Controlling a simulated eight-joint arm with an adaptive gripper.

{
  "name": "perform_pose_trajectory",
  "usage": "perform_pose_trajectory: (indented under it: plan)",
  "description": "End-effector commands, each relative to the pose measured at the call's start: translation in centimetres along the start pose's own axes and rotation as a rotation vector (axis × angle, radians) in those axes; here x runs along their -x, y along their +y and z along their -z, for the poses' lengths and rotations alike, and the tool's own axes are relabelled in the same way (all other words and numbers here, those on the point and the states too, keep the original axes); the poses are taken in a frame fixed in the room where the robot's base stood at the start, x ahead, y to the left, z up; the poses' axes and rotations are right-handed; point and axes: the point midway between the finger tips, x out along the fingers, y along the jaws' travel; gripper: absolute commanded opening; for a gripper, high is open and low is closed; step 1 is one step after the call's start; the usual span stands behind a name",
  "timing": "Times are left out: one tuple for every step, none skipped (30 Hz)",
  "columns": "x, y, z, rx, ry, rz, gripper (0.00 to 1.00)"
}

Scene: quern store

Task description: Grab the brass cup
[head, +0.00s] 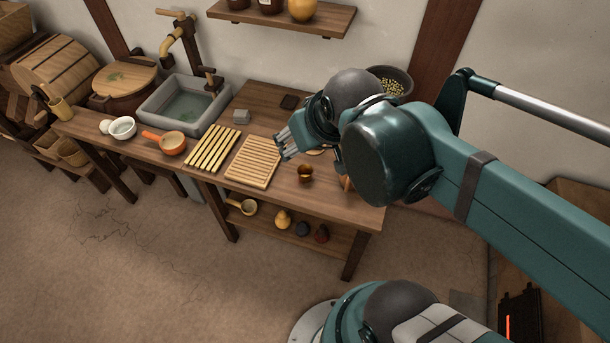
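The brass cup (305,173) is a small, dark golden cup standing on the wooden table's right part, just right of the slatted wooden board. My gripper (283,150) is above the table, up and to the left of the cup in the picture, and apart from it. Its grey fingers point left and down over the far right corner of the slatted board. I cannot tell how far apart the fingertips are. No object shows in them. My arm hides part of the table's right end behind the cup.
The slatted wooden board (252,163) and a set of pale sticks (211,149) lie left of the cup. An orange-handled pan (172,143), a white bowl (122,128) and a stone sink (185,105) are further left. A bowl of grains (390,86) stands behind my arm. The table's front edge is near the cup.

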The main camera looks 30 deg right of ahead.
Motion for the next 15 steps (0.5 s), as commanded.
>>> perform_pose_trajectory:
  plan:
    - [-0.4, 0.1, 0.3, 0.009, -0.009, -0.001, 0.52]
    - [-0.6, 0.2, 0.3, 0.017, -0.015, -0.001, 0.52]
    - [-0.9, 0.3, 0.5, 0.028, -0.024, -0.002, 0.52]
    - [-1.2, 0.3, 0.6, 0.036, -0.031, -0.002, 0.52]
    - [-1.4, 0.4, 0.6, 0.045, -0.039, -0.002, 0.52]
    - [-1.8, 0.5, 0.8, 0.058, -0.048, -0.002, 0.52]
    - [-2.1, 0.6, 0.8, 0.067, -0.056, -0.002, 0.52]
    - [-2.4, 0.7, 0.9, 0.076, -0.064, -0.002, 0.52]
    - [-2.8, 0.8, 1.0, 0.089, -0.074, -0.002, 0.52]
    - [-3.1, 0.8, 1.1, 0.097, -0.081, -0.001, 0.52]
    - [-3.4, 0.9, 1.2, 0.107, -0.088, -0.001, 0.52]
    - [-3.8, 1.0, 1.2, 0.118, -0.099, 0.000, 0.52]
    - [-4.1, 1.1, 1.3, 0.127, -0.107, 0.000, 0.52]
    - [-4.4, 1.2, 1.4, 0.137, -0.114, 0.001, 0.52]
    - [-4.8, 1.3, 1.5, 0.148, -0.124, 0.002, 0.52]
